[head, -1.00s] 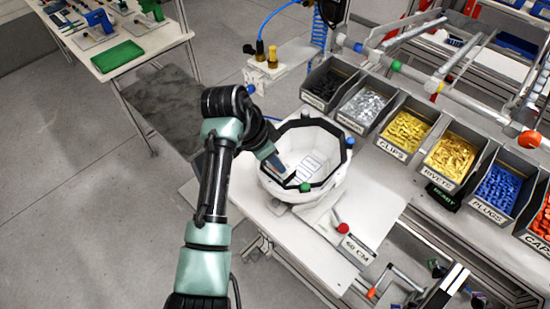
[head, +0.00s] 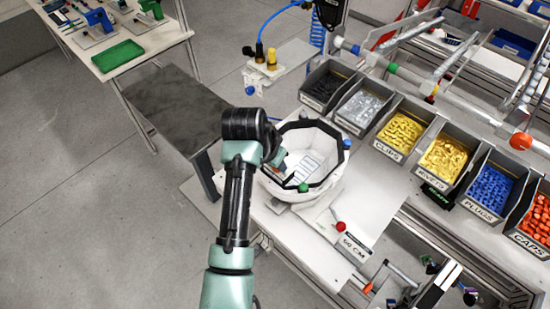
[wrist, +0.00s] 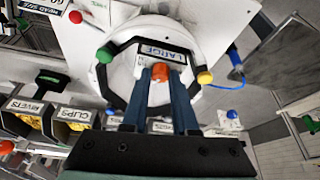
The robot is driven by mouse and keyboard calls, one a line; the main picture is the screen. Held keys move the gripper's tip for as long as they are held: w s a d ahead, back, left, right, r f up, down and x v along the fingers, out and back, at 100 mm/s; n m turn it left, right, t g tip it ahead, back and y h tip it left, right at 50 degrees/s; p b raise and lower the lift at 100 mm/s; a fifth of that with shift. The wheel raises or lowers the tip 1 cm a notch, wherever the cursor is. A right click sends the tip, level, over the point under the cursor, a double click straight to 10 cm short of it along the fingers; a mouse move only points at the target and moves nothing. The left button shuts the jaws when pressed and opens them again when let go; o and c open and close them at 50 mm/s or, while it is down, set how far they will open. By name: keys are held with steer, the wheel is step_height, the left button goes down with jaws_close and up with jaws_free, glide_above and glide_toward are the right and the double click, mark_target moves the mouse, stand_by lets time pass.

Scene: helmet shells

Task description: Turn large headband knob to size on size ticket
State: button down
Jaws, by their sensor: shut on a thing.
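A white helmet shell (head: 327,186) with a dark octagonal rim sits open side up on the white bench, and also shows in the wrist view (wrist: 120,78). My gripper (wrist: 160,74) reaches into it, its two blue-grey fingers shut on an orange knob (wrist: 160,70). A label reading LARGE (wrist: 164,51) is beside the knob. In the head view my arm hides the knob and fingertips. The size ticket (head: 354,247) lies at the bench's front right, ending in CM; its number is too small to read surely. Part of a HEAD SIZE label (wrist: 42,8) shows in the wrist view.
Coloured balls, green (head: 303,188), blue (head: 346,144) and yellow (wrist: 205,77), stand around the shell's rim. A red ball (head: 340,226) is near the ticket. Grey bins (head: 393,152) of small parts line the right. A second table (head: 88,62) stands at back left.

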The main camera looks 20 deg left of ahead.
steer(key=shift+r+n, duration=0.1)
steer(key=shift+n, duration=0.3)
steer(key=c, duration=0.7)
jaws_free()
steer(key=shift+b+v, duration=0.35)
steer(key=shift+v, duration=6.15)
steer(key=shift+d, duration=0.15)
